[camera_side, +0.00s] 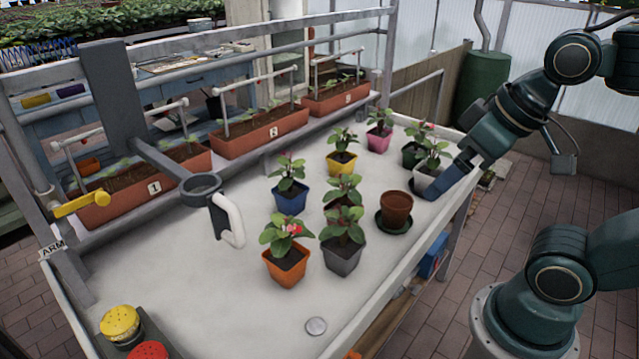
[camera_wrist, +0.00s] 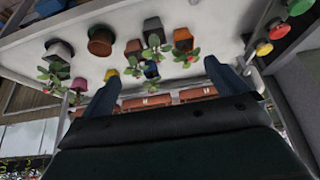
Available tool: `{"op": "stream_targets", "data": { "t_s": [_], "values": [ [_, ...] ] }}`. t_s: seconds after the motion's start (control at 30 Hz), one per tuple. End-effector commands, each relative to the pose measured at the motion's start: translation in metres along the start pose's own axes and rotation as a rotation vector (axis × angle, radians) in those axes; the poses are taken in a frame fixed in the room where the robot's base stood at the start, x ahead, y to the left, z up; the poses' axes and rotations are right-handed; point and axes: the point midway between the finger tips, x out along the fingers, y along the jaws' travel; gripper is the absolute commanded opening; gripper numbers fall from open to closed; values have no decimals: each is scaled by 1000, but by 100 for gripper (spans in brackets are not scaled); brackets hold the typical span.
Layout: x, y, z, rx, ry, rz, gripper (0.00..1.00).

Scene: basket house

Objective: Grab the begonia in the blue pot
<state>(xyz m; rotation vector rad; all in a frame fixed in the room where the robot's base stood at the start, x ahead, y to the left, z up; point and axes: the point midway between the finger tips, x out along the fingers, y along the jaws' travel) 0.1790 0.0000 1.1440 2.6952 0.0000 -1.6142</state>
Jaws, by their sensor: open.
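The begonia in the blue pot (camera_side: 290,201) stands upright on the pale bench, behind the orange pot and left of the middle plants. It has green leaves and a small pink flower (camera_side: 284,156). In the wrist view, where the scene is upside down, the blue pot (camera_wrist: 151,72) shows small and far off between my two fingers, partly covered by leaves. My gripper (camera_side: 428,188) is open and empty, low at the bench's right edge, far right of the blue pot. It overlaps the white pot in the side view; I cannot tell whether they touch.
Close around it stand an orange pot (camera_side: 284,271), a grey pot (camera_side: 342,261) and a yellow pot (camera_side: 341,168). An empty brown pot (camera_side: 396,212) on a saucer and a white pot (camera_side: 424,182) are nearer my gripper. A ring holder (camera_side: 201,187) rises left. The front bench is mostly clear.

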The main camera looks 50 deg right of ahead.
Motion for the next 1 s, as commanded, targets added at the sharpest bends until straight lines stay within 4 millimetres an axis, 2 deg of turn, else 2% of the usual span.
{"op": "stream_targets", "data": {
  "t_s": [0.4,0.57,0.77,1.0],
  "values": [
    [0,0,0,1,0,0,100],
    [-1,0,-7,17,-5,1,100],
    [-3,2,-33,86,-31,6,100],
    [0,6,-85,229,-75,19,100]
  ]
}}
